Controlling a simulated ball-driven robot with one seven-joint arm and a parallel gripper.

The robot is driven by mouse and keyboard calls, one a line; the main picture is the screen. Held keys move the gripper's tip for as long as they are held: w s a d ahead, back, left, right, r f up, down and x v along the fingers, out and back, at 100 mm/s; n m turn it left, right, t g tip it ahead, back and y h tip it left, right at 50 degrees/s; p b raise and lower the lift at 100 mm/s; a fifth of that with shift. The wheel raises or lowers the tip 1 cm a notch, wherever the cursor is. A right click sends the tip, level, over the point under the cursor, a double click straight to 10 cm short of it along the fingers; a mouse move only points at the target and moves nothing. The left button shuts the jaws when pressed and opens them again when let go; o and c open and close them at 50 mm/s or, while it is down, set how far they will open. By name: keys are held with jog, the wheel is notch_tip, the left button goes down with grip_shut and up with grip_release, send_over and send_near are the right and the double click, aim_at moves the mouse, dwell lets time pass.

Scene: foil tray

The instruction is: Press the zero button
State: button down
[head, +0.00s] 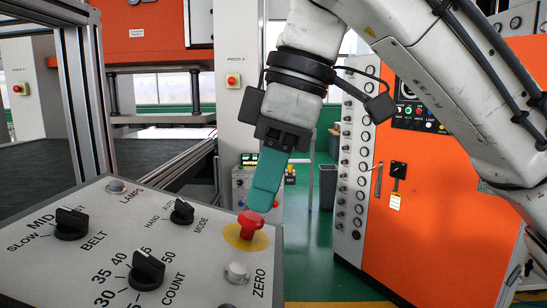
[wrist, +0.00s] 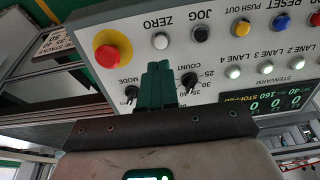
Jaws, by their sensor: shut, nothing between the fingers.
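The zero button (head: 236,273) is a small pale round button beside the ZERO lettering, on the sloping grey panel (head: 200,277) in the head view. In the wrist view the zero button (wrist: 160,41) shows by the upside-down ZERO label, just beyond my fingertips. My gripper (head: 262,203) has teal fingers, shut and empty, pointing down. In the head view its tips appear just above the red mushroom button (head: 251,223); the gap to the panel is hard to judge. In the wrist view my gripper (wrist: 158,66) stands between the red button and the COUNT knob, and no contact shows.
The panel also carries the COUNT knob (head: 147,269), the MODE knob (head: 182,211), the BELT knob (head: 71,223) and a LAMPS button (head: 116,187). Several more buttons, such as the JOG button (wrist: 201,34), and a display (wrist: 262,105) show in the wrist view.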

aim_at(240, 266)
jog(key=x, duration=0.8)
jog(key=shift+f, duration=0.1)
